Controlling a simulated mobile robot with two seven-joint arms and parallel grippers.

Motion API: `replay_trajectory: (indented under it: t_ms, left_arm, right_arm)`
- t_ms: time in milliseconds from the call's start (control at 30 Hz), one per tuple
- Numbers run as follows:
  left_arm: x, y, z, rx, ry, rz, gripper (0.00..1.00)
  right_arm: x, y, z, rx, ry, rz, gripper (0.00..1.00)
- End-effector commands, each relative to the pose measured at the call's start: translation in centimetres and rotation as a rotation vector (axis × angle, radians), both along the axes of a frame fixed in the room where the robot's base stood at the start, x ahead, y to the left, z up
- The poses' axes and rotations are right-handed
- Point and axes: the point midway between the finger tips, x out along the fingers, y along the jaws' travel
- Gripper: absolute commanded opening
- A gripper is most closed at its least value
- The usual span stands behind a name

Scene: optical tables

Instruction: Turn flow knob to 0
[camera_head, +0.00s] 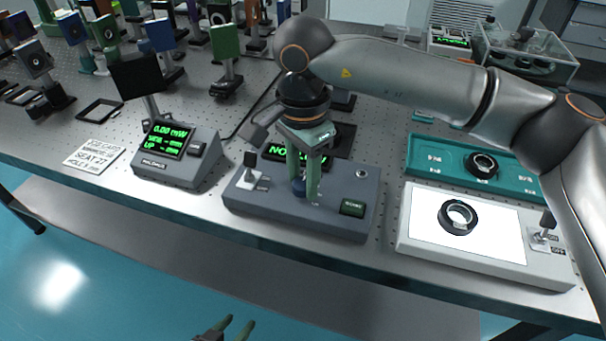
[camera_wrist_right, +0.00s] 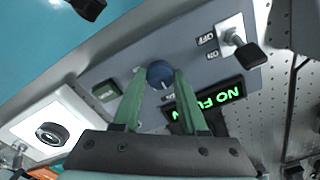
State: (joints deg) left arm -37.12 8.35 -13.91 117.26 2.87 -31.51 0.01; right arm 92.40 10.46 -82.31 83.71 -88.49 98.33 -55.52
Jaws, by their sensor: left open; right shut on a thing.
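The flow knob is a small dark blue round knob (camera_head: 298,187) on the sloped top of a grey control box (camera_head: 262,215) in the middle of the table. My right gripper (camera_head: 305,190) points down at the box, its green fingers shut on the knob. The right wrist view shows the knob (camera_wrist_right: 159,74) between the fingertips (camera_wrist_right: 158,78). The marks around the knob are mostly hidden by the fingers. The box's green-lit display (camera_wrist_right: 218,97) is partly covered and reads "NO" and "FLO" in part. My left gripper (camera_head: 228,328) is open and empty, low at the bottom edge.
The box also carries an ON/OFF toggle switch (camera_head: 249,166) and a green button (camera_head: 352,208). A power meter (camera_head: 175,155) stands to the left. A white lit panel with a ring (camera_head: 459,217) and a teal tray (camera_head: 425,158) lie to the right. Optics posts crowd the back left.

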Motion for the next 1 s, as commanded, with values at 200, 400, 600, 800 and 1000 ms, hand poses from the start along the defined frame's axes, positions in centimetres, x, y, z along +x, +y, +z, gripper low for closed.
replay_trajectory:
  t_ms: [200, 400, 600, 800, 1000]
  left_arm:
    - [0.0, 0.0, 0.0, 0.0, -0.001, 0.0, 0.5]
    - [0.0, 0.0, 0.0, 0.0, -0.001, 0.0, 0.5]
    - [0.0, 0.0, 0.1, 0.0, -0.001, -0.001, 0.5]
    - [0.0, 0.0, 0.2, 0.0, -0.001, -0.001, 0.5]
    - [0.0, 0.0, 0.7, -0.001, -0.001, -0.001, 0.5]
  right_arm:
    - [0.0, 0.0, 0.1, 0.002, -0.002, 0.003, 0.51]
    - [0.0, 0.0, 0.1, 0.0, -0.002, 0.001, 0.72]
    - [0.0, 0.0, 0.0, 0.0, -0.001, 0.001, 0.72]
    - [0.1, 0.0, 1.6, 0.001, -0.003, 0.0, 0.72]
    - [0.0, 0.1, 5.8, 0.002, -0.005, 0.001, 0.72]
